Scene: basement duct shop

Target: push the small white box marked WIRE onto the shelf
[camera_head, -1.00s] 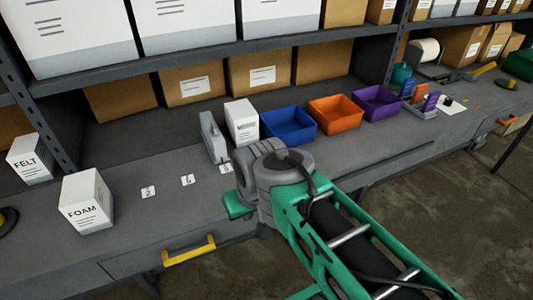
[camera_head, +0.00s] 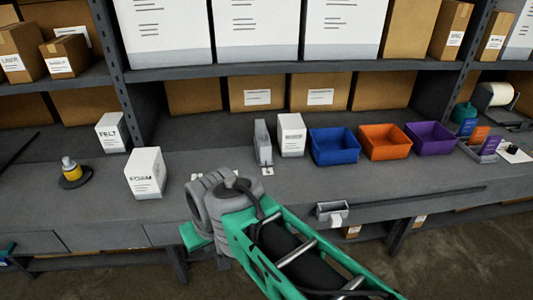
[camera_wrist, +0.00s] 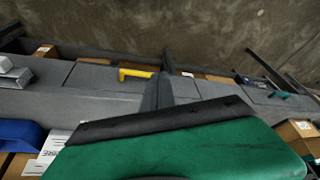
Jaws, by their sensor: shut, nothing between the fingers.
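The small white box (camera_head: 291,135) beside the blue bin stands upright on the grey bench, in front of the shelf opening. Its print is too small to read in the head view. In the wrist view, a white box (camera_wrist: 48,153) beside the blue bin shows letters ending in RE, and the green body of my gripper partly covers it. My gripper (camera_head: 194,237) shows as a green part at the bench's front edge, left of and nearer than the box, and apart from it. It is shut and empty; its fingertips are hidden. The shelf (camera_head: 205,118) is behind the bench top.
A grey upright piece (camera_head: 263,143) stands just left of the box. Blue (camera_head: 334,146), orange (camera_head: 385,142) and purple (camera_head: 430,138) bins stand to its right. White boxes FOAM (camera_head: 145,173) and FELT (camera_head: 112,132) stand left. Brown cartons (camera_head: 256,92) fill the back.

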